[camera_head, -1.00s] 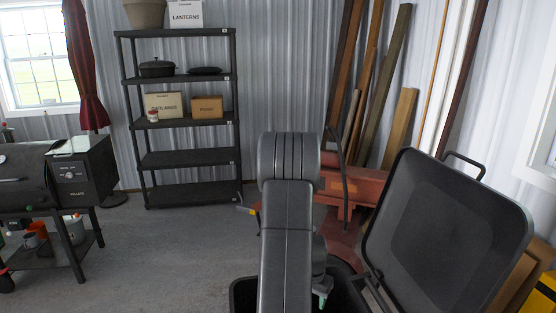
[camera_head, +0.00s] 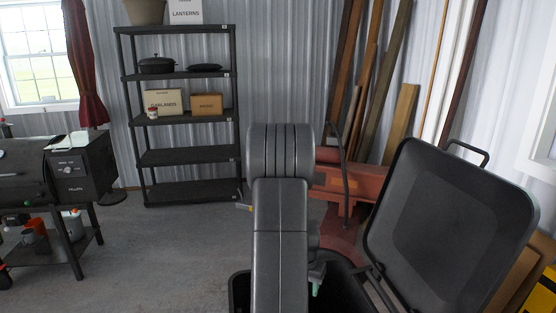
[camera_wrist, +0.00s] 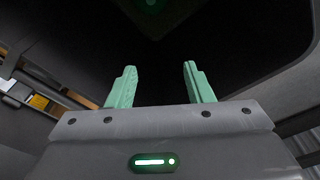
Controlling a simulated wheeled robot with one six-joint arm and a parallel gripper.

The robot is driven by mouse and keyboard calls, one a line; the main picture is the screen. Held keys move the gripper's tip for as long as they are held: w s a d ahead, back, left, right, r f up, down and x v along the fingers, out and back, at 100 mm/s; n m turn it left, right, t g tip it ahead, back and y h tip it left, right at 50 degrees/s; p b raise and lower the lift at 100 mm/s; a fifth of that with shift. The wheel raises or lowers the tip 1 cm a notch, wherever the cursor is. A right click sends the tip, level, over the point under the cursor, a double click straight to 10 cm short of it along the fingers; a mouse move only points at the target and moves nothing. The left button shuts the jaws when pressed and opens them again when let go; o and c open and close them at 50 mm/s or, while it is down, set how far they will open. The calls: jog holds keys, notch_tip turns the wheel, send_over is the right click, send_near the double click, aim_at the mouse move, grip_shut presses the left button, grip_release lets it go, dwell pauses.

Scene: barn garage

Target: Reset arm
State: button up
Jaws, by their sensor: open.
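My gripper (camera_wrist: 159,80) shows in the wrist view with its two green fingers spread apart and nothing between them. Beyond the fingers is the dark inside of a black bin. In the head view my arm stands in front and hides most of the gripper; a bit of green finger shows low beside the arm, over the open black bin (camera_head: 240,292). The bin's raised black lid (camera_head: 450,230) leans back on the right.
A black shelf rack (camera_head: 186,157) with boxes and pans stands at the back wall. A pellet grill (camera_head: 75,170) is at the left. Wood planks (camera_head: 402,122) lean behind a red metal piece (camera_head: 355,184). Grey floor (camera_head: 150,250) is clear between grill and bin.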

jog(key=w+a+f+n+b, duration=0.1)
jog(key=a+f+b, duration=0.3)
jog(key=f+b, duration=0.5)
jog(key=shift+f+n+b, duration=0.35)
jog(key=shift+n+b, duration=0.45)
jog(key=shift+b, duration=0.4)
jog(key=shift+a, duration=0.1)
